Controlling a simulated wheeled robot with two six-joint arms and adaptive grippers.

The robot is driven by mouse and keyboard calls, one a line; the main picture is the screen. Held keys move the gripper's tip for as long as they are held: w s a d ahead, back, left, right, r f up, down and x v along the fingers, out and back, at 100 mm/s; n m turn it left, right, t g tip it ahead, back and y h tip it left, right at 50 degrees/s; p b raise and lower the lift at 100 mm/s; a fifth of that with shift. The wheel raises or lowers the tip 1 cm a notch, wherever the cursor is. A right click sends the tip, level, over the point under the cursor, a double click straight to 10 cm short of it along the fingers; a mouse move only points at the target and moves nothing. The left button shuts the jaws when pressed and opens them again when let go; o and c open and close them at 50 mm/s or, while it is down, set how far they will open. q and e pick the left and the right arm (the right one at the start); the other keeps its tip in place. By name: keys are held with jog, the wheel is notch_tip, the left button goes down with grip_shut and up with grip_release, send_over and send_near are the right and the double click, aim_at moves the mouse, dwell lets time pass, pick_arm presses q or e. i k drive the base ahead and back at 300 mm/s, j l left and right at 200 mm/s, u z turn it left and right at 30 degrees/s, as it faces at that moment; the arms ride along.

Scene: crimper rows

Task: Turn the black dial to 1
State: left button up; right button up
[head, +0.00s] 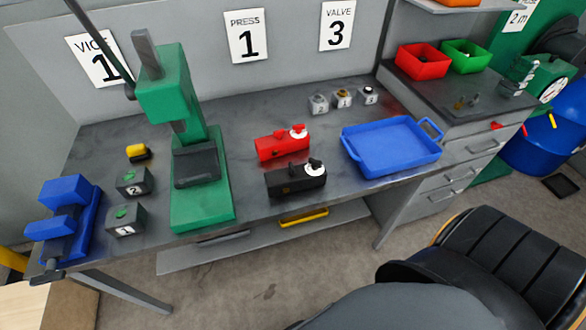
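The black dial unit (296,181) is a black box on the grey workbench, near its front edge and right of the green press. A white disc with a black knob (314,167) sits at the right end of its top. The marks on the disc are too small to read, so I cannot tell the setting. A red unit (283,144) of similar form, with a red knob and white disc, stands just behind it. Neither of my grippers shows in the head view.
The green press (205,180) stands left of the dial units, and a blue tray (390,148) lies to their right. Several small numbered blocks (343,98) stand behind. A blue vice (66,215) is at the left end. A black chair (490,265) stands before the bench.

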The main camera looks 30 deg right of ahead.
aim_at(316, 164)
jog(key=z, duration=1.15)
